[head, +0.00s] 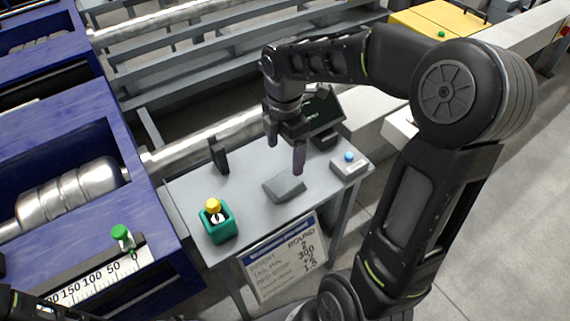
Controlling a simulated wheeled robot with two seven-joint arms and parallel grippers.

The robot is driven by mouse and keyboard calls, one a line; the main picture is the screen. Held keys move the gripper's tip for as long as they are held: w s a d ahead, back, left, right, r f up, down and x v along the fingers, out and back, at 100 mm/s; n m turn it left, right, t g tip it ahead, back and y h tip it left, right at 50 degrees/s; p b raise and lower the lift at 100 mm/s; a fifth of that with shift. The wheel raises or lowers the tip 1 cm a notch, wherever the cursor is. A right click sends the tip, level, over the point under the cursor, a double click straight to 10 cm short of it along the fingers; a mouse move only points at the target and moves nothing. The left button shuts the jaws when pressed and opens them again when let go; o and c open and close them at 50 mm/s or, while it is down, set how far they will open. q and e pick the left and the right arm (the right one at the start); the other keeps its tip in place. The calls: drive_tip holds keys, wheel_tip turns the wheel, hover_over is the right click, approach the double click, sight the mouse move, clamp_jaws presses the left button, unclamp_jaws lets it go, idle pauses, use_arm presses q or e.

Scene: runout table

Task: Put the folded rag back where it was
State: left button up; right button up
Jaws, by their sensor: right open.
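A grey, flat folded shape that looks like the folded rag (284,187) lies on the small grey table (240,170), near the middle of its front part. My right gripper (286,155) hangs over the table, just behind and above the rag. Its two fingers are spread and nothing shows between them. The right fingertip is close to the rag's back edge; I cannot tell whether they touch. Only a dark piece of my left arm shows in the bottom left corner, and its gripper cannot be made out.
A green holder (218,226) with a yellow-topped item stands at the table's front left. A grey box with a blue button (349,164) is at the right. A black upright piece (219,154) and a dark screen (322,112) stand behind. A blue machine (150,240) borders the left.

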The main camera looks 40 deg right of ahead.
wheel_tip(320, 180, up, 2)
drive_tip(key=shift+r, duration=0.2)
idle(0.6)
